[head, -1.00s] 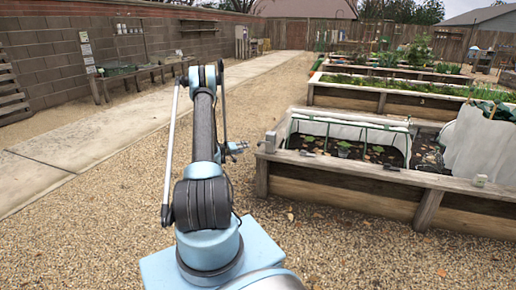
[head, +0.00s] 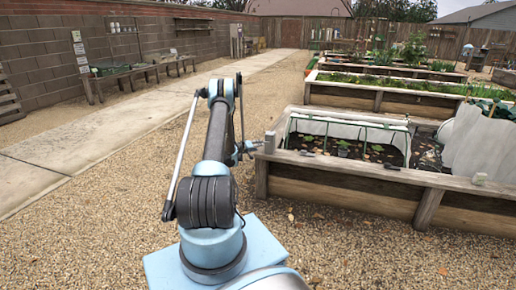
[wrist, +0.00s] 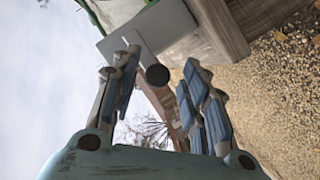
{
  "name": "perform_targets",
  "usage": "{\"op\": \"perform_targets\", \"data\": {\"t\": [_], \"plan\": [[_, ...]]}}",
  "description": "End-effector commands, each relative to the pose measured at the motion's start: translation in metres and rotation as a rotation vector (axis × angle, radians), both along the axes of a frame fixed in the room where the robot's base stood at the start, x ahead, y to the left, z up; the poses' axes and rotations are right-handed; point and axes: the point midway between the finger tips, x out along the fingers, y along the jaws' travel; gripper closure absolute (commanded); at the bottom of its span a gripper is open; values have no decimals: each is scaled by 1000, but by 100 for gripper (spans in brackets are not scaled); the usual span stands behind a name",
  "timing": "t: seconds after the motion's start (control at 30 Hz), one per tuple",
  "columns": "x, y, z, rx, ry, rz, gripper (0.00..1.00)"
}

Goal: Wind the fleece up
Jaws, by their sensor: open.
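The white fleece (head: 345,129) lies along the back and top of the green hoops (head: 372,136) in the nearest bed, leaving the front side open. A grey box-like unit (head: 270,141) sits at that bed's left corner. In the wrist view a grey plate (wrist: 138,32) shows with a round black knob (wrist: 157,75) in front of it. My gripper (head: 251,147) is beside the grey unit. In the wrist view my gripper (wrist: 161,60) is open, with the knob between its two fingers. I cannot tell whether either finger touches the knob.
The wooden bed wall (head: 340,190) runs to the right of my arm. More white cloth (head: 478,145) hangs at the bed's right. Small objects lie on the bed's front rim. Gravel (head: 110,235) is clear to the left, with a concrete path (head: 95,139) beyond.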

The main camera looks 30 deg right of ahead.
Motion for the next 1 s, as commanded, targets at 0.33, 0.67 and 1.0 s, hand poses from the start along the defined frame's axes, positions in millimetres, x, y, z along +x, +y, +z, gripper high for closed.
{"op": "perform_targets", "data": {"t": [0.33, 0.67, 1.0], "plan": [[1, -13, -3, 1, 0, -1, 59], [1, -12, -3, 0, 0, 0, 100], [3, -10, -10, -63, 74, 2, 100]]}}
